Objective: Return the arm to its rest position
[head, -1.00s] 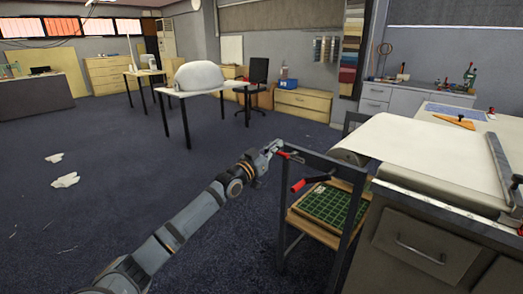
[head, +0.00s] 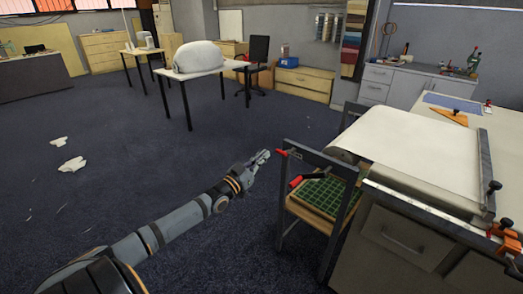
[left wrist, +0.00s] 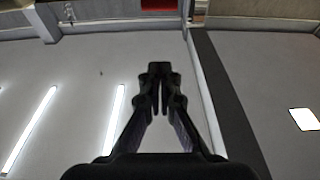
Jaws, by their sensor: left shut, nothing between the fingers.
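My left arm (head: 180,222) reaches in from the lower left in the head view. My left gripper (head: 263,157) is shut and empty in the air, just left of the red-tipped dark metal frame at the table's end. In the left wrist view the fingers (left wrist: 159,70) meet at their tips, with nothing between them; behind them are the ceiling and its light strips. My right gripper is not in view.
The long table (head: 400,140) with pale cloth is at right. Open floor (head: 120,170) lies to the left, with white scraps (head: 72,164).

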